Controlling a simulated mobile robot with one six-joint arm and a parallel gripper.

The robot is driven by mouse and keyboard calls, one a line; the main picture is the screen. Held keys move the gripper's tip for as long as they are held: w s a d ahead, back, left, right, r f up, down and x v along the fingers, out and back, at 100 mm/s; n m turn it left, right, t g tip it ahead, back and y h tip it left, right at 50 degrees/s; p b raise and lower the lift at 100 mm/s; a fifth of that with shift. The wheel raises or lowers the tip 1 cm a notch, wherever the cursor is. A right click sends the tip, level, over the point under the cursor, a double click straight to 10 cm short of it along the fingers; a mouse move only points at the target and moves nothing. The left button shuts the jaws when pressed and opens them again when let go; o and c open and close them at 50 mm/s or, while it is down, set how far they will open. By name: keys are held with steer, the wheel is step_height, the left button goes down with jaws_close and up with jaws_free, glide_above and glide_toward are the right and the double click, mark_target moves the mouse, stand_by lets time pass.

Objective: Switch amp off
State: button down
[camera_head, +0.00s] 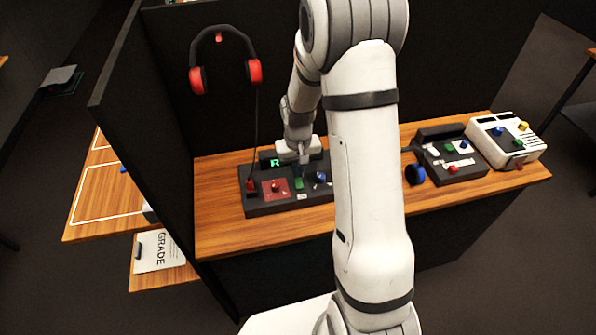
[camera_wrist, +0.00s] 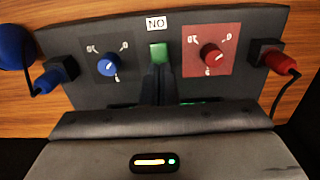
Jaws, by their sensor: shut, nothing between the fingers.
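The dark amp panel (camera_head: 262,205) lies on the wooden counter. Its green switch (camera_head: 299,183) sits between a red knob (camera_head: 277,186) and a blue knob (camera_head: 320,177). In the wrist view the panel appears turned around, with the green switch (camera_wrist: 158,51) beside a white label (camera_wrist: 156,23) that reads ON upside down. My gripper (camera_head: 302,162) is above the panel. In the wrist view its dark fingers (camera_wrist: 157,72) are together and empty, their tips just at the switch's lower edge. I cannot tell if they touch it. The fingers hide the panel behind them.
A red plug (camera_wrist: 281,62) and a blue plug (camera_wrist: 56,74) stand at the panel's ends. Red headphones (camera_head: 254,71) hang on the dark partition. A second dark panel (camera_head: 470,172) and a white device (camera_head: 490,152) stand at right. The counter's front strip (camera_head: 265,238) is clear.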

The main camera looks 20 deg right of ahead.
mark_target(299, 186)
step_height(299, 186, up, 11)
steer(key=b, duration=0.2)
steer(key=shift+w, duration=0.2)
steer(key=shift+s+r+t+b, duration=0.1)
steer(key=shift+s+t+b, duration=1)
steer(key=shift+b, duration=2.8)
steer(key=f, duration=0.4)
steer(key=w+f, duration=0.1)
steer(key=f, duration=0.4)
steer(key=w+f, duration=0.1)
steer(key=f, duration=0.4)
steer(key=shift+w, duration=0.1)
